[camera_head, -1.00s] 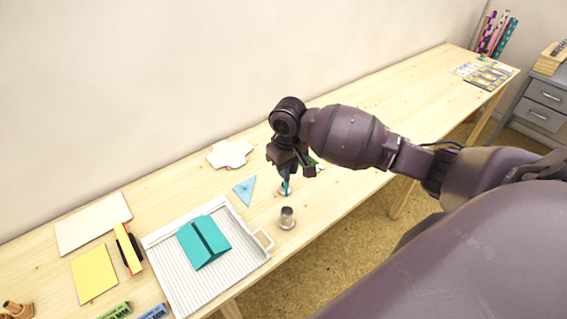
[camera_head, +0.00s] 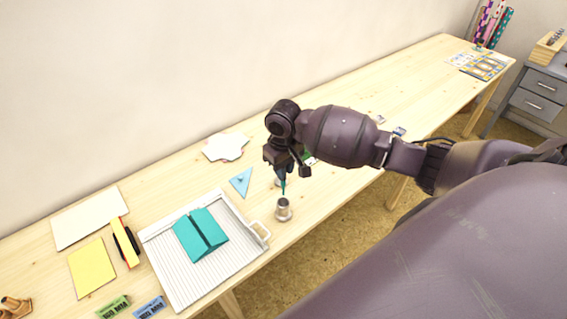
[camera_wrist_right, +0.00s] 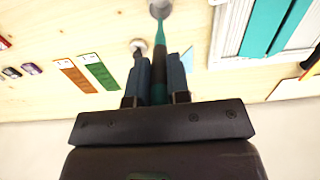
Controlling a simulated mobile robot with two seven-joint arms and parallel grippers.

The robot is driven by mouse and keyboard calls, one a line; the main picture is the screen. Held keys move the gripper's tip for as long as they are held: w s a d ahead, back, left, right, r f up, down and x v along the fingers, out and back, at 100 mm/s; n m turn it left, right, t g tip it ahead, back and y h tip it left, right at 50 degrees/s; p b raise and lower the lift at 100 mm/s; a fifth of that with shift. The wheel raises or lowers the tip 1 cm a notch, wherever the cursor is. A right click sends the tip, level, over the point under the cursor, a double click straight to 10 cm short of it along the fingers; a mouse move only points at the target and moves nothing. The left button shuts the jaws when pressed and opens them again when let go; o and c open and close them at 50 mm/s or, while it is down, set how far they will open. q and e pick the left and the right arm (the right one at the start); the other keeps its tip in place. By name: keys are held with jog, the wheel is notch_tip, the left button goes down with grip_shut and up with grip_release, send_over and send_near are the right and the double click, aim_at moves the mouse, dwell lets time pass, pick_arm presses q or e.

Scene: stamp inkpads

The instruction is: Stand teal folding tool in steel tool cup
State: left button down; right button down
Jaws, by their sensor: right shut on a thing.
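The steel tool cup (camera_head: 283,211) stands upright on the table, near its front edge, right of the trimmer board. My right gripper (camera_head: 284,176) is shut on the teal folding tool (camera_head: 284,188) and holds it point down. The tool's tip is close to the cup's mouth in the head view; I cannot tell whether it is over or behind the rim. In the right wrist view the tool (camera_wrist_right: 160,42) runs from between the fingers (camera_wrist_right: 159,82) toward the cup (camera_wrist_right: 159,9), which the top edge cuts off. My left gripper is not in view.
The white ribbed trimmer board (camera_head: 185,279) with a teal folded card (camera_head: 201,235) lies left of the cup. A blue triangle (camera_head: 241,181) lies behind. A small round metal thing (camera_wrist_right: 138,44) stands near the tool. The table's front edge is close to the cup.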

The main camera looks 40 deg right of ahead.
aim_at(284, 184)
jog(key=shift+f+b, duration=0.9)
jog(key=shift+f, duration=2.95)
jog(key=c, duration=1)
grip_release()
notch_tip(284, 184, up, 11)
jog(key=shift+f, duration=0.1)
